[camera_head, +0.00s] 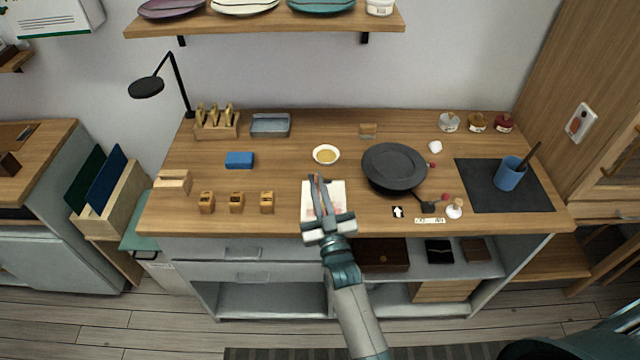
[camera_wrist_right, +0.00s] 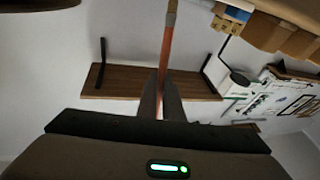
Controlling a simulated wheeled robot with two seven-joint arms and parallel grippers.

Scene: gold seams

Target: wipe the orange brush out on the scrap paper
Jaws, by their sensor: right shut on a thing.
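My right gripper (camera_head: 319,199) is over the scrap paper, its jaws pointing toward the back of the table. It is shut on the orange brush (camera_wrist_right: 167,45), whose orange handle runs up between the fingers in the right wrist view, with a metal-coloured band at the top. The gripper also shows in the right wrist view (camera_wrist_right: 160,90). The white scrap paper (camera_head: 339,197) lies near the table's front edge, with faint pinkish marks and partly hidden by the gripper. I cannot tell whether the brush touches the paper. My left gripper is not in view.
A small bowl of yellowish stuff (camera_head: 326,155) stands behind the paper. A dark pan (camera_head: 394,168) is close on the right. Several wooden blocks (camera_head: 236,202) stand to the left. A blue cup (camera_head: 509,175) stands on a dark mat (camera_head: 480,190) at the right.

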